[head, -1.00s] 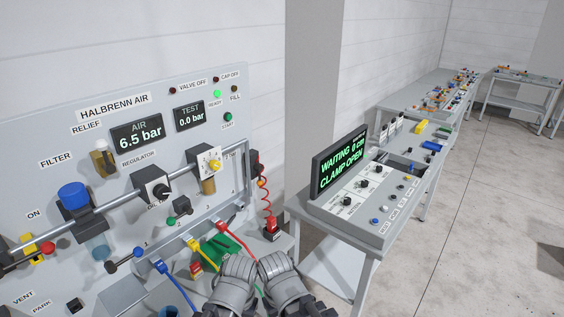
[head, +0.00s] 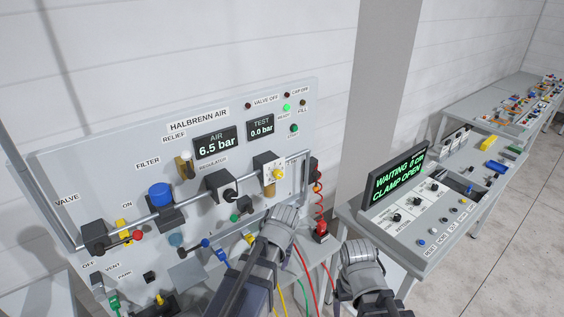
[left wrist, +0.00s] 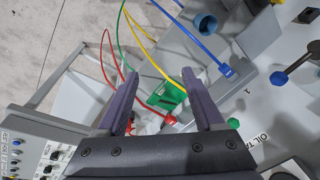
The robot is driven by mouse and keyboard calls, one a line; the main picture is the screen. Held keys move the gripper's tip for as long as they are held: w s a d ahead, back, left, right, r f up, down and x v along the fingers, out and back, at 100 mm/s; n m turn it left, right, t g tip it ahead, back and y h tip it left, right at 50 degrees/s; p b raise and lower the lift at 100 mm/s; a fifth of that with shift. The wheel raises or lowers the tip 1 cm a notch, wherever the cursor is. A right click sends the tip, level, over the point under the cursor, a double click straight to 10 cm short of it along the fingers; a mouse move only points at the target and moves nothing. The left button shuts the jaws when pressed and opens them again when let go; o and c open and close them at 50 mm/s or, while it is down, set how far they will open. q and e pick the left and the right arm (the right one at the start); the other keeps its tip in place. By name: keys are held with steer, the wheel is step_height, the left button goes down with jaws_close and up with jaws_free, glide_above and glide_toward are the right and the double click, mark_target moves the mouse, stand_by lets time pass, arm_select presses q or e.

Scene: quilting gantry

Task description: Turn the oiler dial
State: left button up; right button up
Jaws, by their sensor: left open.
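The oiler dial is a yellow knob (head: 277,174) on a white scale plate (head: 267,162), on the right part of the air panel's pipe. My left arm (head: 284,221) rises below it in the head view, apart from the dial; its fingers are hidden there. In the left wrist view my left gripper (left wrist: 160,76) is open and empty, with the hoses and a green piece (left wrist: 168,95) beyond its fingers. The dial is not visible in that view. My right arm (head: 362,266) is at the lower right; its fingers do not show.
The panel (head: 100,160) reads AIR 6.5 bar and TEST 0.0 bar. The black regulator knob (head: 229,194) is left of the dial, and a red coiled hose (head: 320,210) hangs to its right. A console (head: 440,205) reading CLAMP OPEN stands at the right.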

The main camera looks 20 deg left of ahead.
arm_select(q)
steer(key=w+a+r+n+t+y, duration=0.1)
steer(key=w+a+r+n+y, duration=0.15)
steer(key=w, duration=0.45)
steer(key=n+t+y, duration=0.5)
steer(key=y, duration=0.2)
glide_toward(281, 175)
steer(key=a, duration=0.1)
steer(key=b+x, duration=0.2)
steer(key=x, duration=0.5)
steer(key=shift+w+d+f+b, duration=0.1)
steer(key=shift+w+f+b, duration=0.15)
steer(key=shift+b, duration=0.1)
steer(key=shift+x, duration=0.75)
arm_select(e)
steer(key=shift+f, duration=1)
arm_select(q)
steer(key=shift+s+r, duration=0.1)
steer(key=shift+r, duration=0.05)
jaws_close()
